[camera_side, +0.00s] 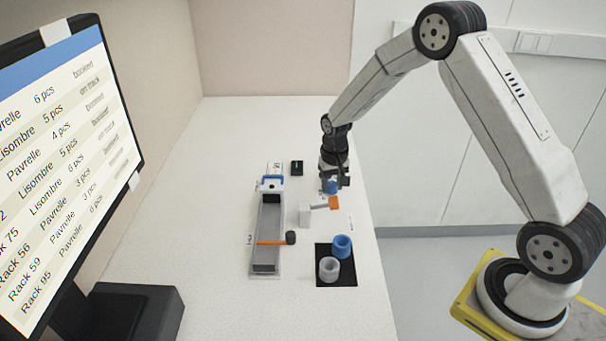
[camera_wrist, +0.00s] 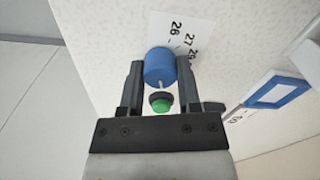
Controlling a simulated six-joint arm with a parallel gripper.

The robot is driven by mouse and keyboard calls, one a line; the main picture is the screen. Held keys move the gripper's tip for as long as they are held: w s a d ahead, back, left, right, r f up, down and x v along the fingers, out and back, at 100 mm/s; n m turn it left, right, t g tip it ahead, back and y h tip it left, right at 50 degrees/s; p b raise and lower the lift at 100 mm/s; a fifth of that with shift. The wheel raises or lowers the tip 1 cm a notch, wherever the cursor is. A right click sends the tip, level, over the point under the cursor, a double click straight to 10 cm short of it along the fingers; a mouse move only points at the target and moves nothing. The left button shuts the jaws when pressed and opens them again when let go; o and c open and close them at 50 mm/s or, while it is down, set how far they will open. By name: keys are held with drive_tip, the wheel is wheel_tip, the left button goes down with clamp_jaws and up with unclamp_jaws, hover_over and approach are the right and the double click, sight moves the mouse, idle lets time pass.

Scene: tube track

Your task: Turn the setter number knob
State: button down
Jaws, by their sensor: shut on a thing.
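The setter knob is a blue cylinder (camera_wrist: 160,66) with a pale pointer line, in the wrist view. Beside it lies a white label (camera_wrist: 180,38) with printed numbers, of which 26, 27 and 29 can be read. My gripper (camera_wrist: 160,70) has one finger on each side of the knob and is shut on it. In the side view the blue knob (camera_side: 330,187) shows just below my gripper (camera_side: 333,182), near the right edge of the table. A green button (camera_wrist: 161,105) sits close to the knob, between the fingers.
A grey track (camera_side: 269,230) with a blue-framed end and an orange bar (camera_side: 271,242) stands left of my gripper. A screen (camera_side: 60,150) stands left.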

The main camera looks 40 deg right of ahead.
sight(332, 184)
drive_tip(key=shift+w+r, duration=0.1)
idle(0.4)
drive_tip(key=shift+c, duration=1.5)
unclamp_jaws()
drive_tip(key=shift+r, duration=0.1)
drive_tip(key=shift+r, duration=3.8)
drive_tip(key=s+a+r+n+t, duration=0.1)
drive_tip(key=s+a+n, duration=0.2)
drive_tip(key=s, duration=0.6)
drive_tip(key=s+a+r+n+t, duration=0.1)
drive_tip(key=s+a+n, duration=0.1)
drive_tip(key=s+a, duration=0.4)
drive_tip(key=s, duration=0.4)
drive_tip(key=shift+a+n+t, duration=0.2)
drive_tip(key=shift+n+t, duration=0.1)
drive_tip(key=shift+n, duration=0.1)
